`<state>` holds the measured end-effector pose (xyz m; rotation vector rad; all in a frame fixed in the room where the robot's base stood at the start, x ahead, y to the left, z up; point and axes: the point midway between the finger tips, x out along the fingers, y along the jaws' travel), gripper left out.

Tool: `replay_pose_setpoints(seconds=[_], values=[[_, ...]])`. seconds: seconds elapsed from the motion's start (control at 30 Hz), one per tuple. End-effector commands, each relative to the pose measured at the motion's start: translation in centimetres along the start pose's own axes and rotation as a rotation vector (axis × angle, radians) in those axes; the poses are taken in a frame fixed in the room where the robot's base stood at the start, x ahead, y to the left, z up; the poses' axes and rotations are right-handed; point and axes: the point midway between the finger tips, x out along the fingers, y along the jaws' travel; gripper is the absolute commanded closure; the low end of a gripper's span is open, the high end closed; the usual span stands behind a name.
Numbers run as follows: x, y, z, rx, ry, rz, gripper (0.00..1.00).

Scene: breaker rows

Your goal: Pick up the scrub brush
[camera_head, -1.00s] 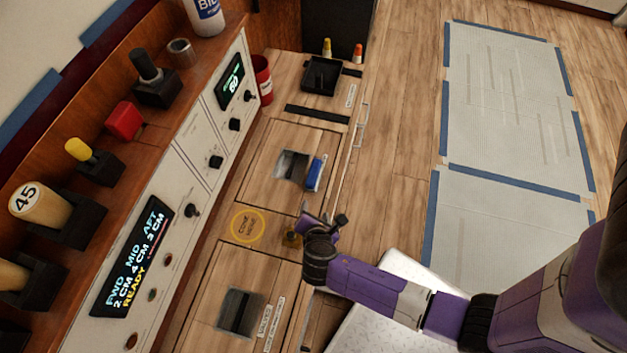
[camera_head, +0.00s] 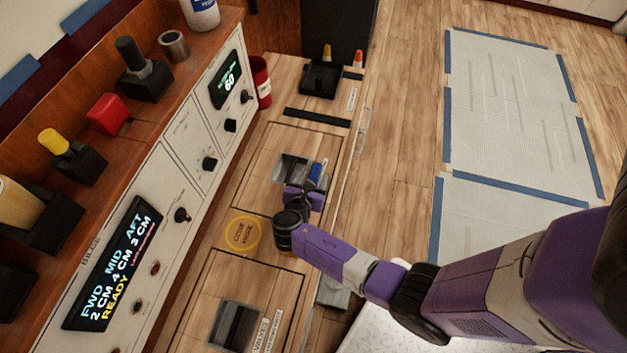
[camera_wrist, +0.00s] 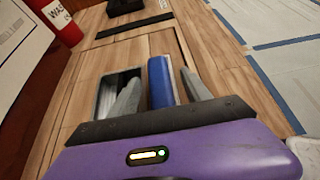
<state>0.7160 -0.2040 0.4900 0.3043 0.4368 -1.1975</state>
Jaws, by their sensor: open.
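The scrub brush is the blue item (camera_head: 316,171) on the wooden counter, at the right edge of a square recess. In the wrist view the blue brush (camera_wrist: 160,80) lies lengthwise, and its near end is hidden behind my gripper's dark edge. My gripper (camera_wrist: 158,92) is open, with one finger on each side of the brush in that view. I cannot tell whether the fingers touch it. In the head view my gripper (camera_head: 308,186) is at the near end of the brush and partly covers it.
The square recess (camera_head: 290,166) is left of the brush. A red cup (camera_head: 261,82) and a black tray (camera_head: 321,79) stand farther back. A control panel (camera_head: 150,225) runs along the left. The counter's right edge is close to the brush, with open floor beyond.

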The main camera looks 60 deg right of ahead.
Motion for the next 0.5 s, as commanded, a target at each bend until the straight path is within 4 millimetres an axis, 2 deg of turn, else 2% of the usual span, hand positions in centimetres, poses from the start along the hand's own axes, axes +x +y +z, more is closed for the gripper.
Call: replay_pose_setpoints(seconds=[0.1,0.37,0.5], values=[[1.11,0.06,-0.02,0.001,-0.001,0.001,0.44],[1.28,0.08,0.05,0.001,0.000,0.002,0.44],[1.26,0.07,0.04,0.001,0.000,0.002,0.69]])
